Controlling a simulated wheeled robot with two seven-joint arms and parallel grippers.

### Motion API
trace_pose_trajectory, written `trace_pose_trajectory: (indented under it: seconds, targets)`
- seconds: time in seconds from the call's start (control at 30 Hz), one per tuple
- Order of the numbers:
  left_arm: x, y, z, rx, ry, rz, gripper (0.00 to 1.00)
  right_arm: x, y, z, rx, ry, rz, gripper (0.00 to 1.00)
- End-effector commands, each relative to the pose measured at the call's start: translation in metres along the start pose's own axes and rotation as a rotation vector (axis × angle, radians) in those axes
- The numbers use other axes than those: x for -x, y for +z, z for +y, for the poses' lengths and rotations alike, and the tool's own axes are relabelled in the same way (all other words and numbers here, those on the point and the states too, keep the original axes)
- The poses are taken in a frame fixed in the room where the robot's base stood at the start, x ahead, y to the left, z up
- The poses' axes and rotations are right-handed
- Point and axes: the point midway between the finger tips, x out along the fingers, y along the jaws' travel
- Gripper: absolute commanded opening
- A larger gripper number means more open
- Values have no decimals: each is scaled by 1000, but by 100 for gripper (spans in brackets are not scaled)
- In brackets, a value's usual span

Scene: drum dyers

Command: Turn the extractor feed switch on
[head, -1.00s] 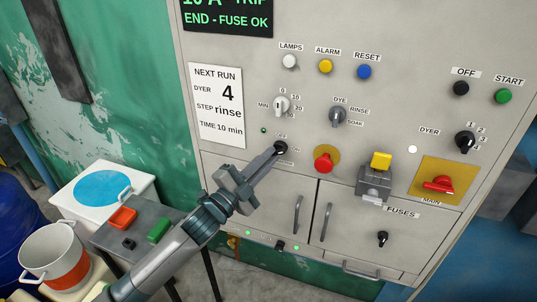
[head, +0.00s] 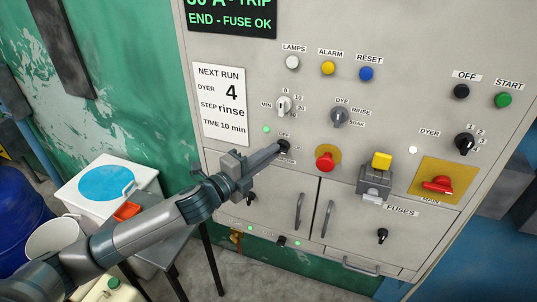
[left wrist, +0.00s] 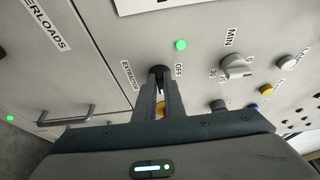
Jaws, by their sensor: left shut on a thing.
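The extractor feed switch is a small black knob (head: 285,146) on the grey panel, left of the red button. My left gripper (head: 276,151) has its fingertips at this knob and is shut on it. In the left wrist view the fingers (left wrist: 160,88) reach the black knob (left wrist: 158,71), between the labels EXTRACTOR and OFF. The fingers hide part of the knob and its pointer. A small lamp (head: 266,129) above the switch glows green; it is also lit in the left wrist view (left wrist: 181,45). My right gripper is not in view.
A minutes dial (head: 284,106) sits just above and a red push button (head: 325,161) just right. The fuse block with a yellow top (head: 381,161) and red main switch (head: 438,185) are further right. Door handles (head: 299,211) stick out below. A white tub (head: 106,184) stands left.

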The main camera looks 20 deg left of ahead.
Motion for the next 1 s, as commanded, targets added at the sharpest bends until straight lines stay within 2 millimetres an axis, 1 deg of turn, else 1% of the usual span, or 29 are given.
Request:
trace_pose_trajectory:
  seconds: [0.03,0.23,0.27,0.3,0.33,0.73,0.87,1.0]
  targets:
    - [0,0,-3,-4,-5,0,0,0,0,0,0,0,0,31]
    - [0,0,-2,-3,-5,0,0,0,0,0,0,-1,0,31]
    - [0,0,-2,-3,-5,0,14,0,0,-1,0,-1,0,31]
    - [0,0,-2,-3,-5,0,24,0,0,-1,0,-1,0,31]
    - [0,0,-2,-3,-4,0,28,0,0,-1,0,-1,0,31]
    - [2,0,1,-1,-1,0,28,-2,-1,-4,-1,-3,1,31]
    - [11,1,2,-1,0,-1,28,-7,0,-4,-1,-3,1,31]
    - [27,0,4,-3,0,1,28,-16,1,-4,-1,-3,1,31]
